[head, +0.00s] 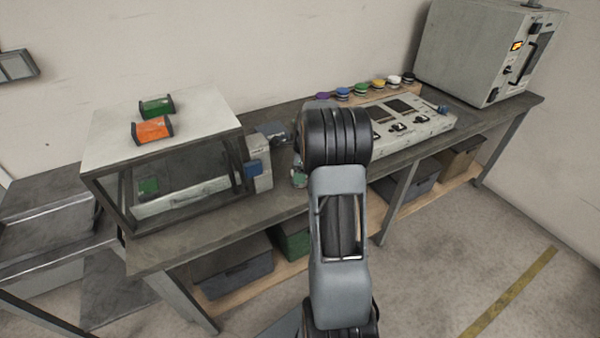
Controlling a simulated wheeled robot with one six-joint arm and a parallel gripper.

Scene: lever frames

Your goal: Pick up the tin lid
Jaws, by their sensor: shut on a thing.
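I cannot make out a tin lid in the head view. My own arm rises through the middle of the picture and covers part of the bench (215,228). My gripper is not visible; the thick black joint and grey link of my arm hide what lies behind them. A small grey-green thing (298,179) shows partly at the left edge of my arm, too small and covered to identify.

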